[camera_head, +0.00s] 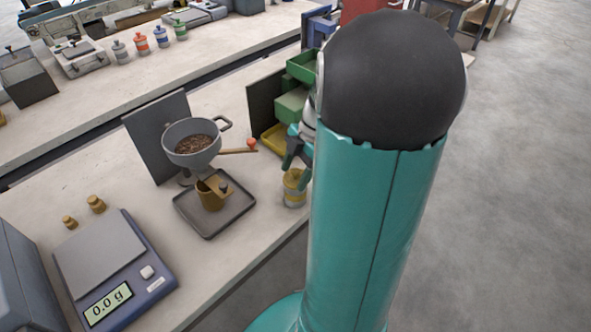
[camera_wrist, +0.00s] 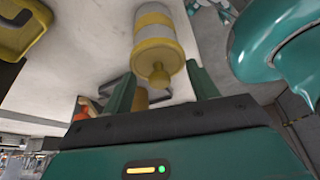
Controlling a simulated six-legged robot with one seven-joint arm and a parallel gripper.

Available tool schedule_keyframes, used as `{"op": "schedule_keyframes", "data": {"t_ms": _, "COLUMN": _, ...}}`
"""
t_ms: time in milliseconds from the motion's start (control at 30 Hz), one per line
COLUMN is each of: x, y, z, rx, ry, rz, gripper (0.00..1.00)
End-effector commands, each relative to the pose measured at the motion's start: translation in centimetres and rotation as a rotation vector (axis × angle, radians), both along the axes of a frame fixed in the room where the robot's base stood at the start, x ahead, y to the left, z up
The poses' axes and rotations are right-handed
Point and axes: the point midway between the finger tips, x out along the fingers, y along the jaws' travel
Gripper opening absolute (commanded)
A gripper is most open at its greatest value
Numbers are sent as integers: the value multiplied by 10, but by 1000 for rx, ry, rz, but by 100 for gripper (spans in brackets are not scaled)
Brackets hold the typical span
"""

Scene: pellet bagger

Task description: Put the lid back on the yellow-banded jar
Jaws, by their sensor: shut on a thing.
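The yellow-banded jar (camera_head: 294,196) stands upright on the counter near its front edge, right of the dark tray. It also shows in the wrist view (camera_wrist: 155,31), pale with a yellow band. Its yellow lid (camera_wrist: 157,56) with a round knob is at the jar's mouth, lined up with it; I cannot tell whether it is fully seated. My gripper (camera_wrist: 161,84) is shut on the lid, with one teal finger on each side. In the head view, my gripper (camera_head: 297,160) is right above the jar, partly hidden by my arm.
Left of the jar are the dark tray (camera_head: 190,213) with a brass cup (camera_head: 210,195), and a grey hopper of pellets (camera_head: 193,140) with a red-knobbed lever. Green and yellow bins (camera_head: 298,100) stand behind. A scale (camera_head: 113,265) reading 0.0 g is at front left.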

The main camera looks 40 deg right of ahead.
Motion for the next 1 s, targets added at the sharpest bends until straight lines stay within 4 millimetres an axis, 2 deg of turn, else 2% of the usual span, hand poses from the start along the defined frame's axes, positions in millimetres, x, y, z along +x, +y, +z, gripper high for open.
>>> {"op": "schedule_keyframes", "data": {"t_ms": 233, "x": 0, "y": 0, "z": 0, "rx": 0, "ry": 0, "rz": 0, "gripper": 38}}
{"op": "schedule_keyframes", "data": {"t_ms": 267, "x": 0, "y": 0, "z": 0, "rx": 0, "ry": 0, "rz": 0, "gripper": 61}}
{"op": "schedule_keyframes", "data": {"t_ms": 367, "x": 0, "y": 0, "z": 0, "rx": 0, "ry": 0, "rz": 0, "gripper": 80}}
{"op": "schedule_keyframes", "data": {"t_ms": 400, "x": 0, "y": 0, "z": 0, "rx": 0, "ry": 0, "rz": 0, "gripper": 84}}
{"op": "schedule_keyframes", "data": {"t_ms": 567, "x": 0, "y": 0, "z": 0, "rx": 0, "ry": 0, "rz": 0, "gripper": 84}}
{"op": "schedule_keyframes", "data": {"t_ms": 700, "x": 0, "y": 0, "z": 0, "rx": 0, "ry": 0, "rz": 0, "gripper": 100}}
{"op": "schedule_keyframes", "data": {"t_ms": 1000, "x": 0, "y": 0, "z": 4, "rx": -1, "ry": -1, "rz": 0, "gripper": 100}}
